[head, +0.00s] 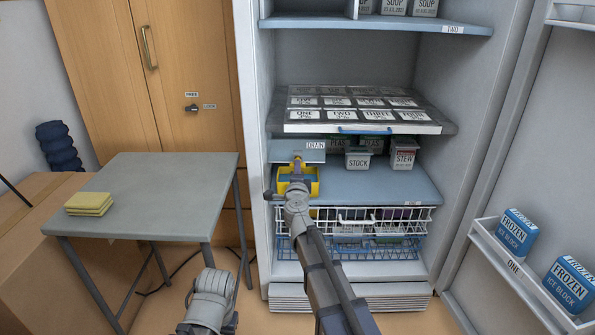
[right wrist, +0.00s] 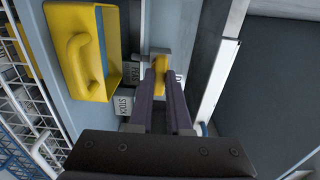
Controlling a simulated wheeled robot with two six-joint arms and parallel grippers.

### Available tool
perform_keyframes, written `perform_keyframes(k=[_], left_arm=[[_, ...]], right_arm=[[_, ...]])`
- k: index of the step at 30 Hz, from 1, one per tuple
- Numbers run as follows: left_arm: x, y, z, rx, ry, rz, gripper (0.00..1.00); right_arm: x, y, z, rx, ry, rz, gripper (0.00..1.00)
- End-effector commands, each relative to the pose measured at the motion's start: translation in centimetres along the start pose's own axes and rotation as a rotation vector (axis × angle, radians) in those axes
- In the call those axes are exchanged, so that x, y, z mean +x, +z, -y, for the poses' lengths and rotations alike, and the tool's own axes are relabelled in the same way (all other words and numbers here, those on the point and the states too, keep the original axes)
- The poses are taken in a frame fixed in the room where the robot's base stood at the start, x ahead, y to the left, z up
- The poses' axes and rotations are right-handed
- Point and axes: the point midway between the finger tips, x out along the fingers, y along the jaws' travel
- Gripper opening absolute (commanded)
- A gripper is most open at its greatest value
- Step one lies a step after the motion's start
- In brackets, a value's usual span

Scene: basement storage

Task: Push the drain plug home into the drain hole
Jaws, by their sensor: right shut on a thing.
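The drain plug is a small yellow piece (right wrist: 160,72) between the fingers of my right gripper (right wrist: 162,82). In the head view, my right gripper (head: 297,168) reaches into the freezer in front of a blue-grey panel marked DRAIN (head: 313,146). It is shut on the plug. The plug's far end is against or close to a grey fitting; I cannot tell how deep it sits. The drain hole itself is hidden by the plug and fingers. Part of my left arm shows at the bottom of the head view, but no left fingers show.
A yellow open container with a handle (right wrist: 77,60) is close beside my right gripper. Tubs marked STOCK (head: 357,158) and STEW (head: 403,161) stand on the freezer shelf to the right. A wire basket (head: 410,227) is below, a grey rack (head: 440,124) above. A table (head: 165,195) stands left.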

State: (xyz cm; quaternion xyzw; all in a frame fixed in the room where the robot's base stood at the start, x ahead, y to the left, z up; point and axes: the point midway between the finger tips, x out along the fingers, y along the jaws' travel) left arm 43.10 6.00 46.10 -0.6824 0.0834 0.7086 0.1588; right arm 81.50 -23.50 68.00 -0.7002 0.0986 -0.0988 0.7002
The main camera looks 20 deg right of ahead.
Motion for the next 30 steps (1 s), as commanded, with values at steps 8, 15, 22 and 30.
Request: perform_keyframes(k=[8,15,22,30], left_arm=[[0.0,0.0,0.0,0.0,0.0,0.0,0.33],[0.0,0.0,0.0,0.0,0.0,0.0,0.33],[0.0,0.0,0.0,0.0,0.0,0.0,0.33],[0.0,0.0,0.0,0.0,0.0,0.0,0.33]], right_arm=[[0.7,0.0,0.0,0.0,0.0,0.0,0.0],[1.3,0.0,0.0,0.0,0.0,0.0,0.0],[1.9,0.0,0.0,0.0,0.0,0.0,0.0],[1.9,0.0,0.0,0.0,0.0,0.0,0.41]])
